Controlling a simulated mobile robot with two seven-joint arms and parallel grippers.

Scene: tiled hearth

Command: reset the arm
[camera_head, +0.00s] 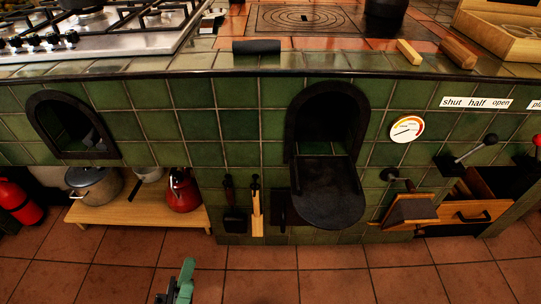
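My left gripper (179,285) shows small at the bottom edge, left of centre, over the tiled floor (250,285). A teal part and a grey part of it show. The rest is cut off by the frame, and whether it is open or shut is unclear. It appears apart from the hearth, and I see nothing held in it. My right gripper and arm are not in view.
The green-tiled hearth (235,125) has an open arched door (328,190) hanging out low. A wooden drawer (480,212) stands open at right. A low shelf (135,212) holds a pot (95,186) and red kettle (183,192). The front floor looks clear.

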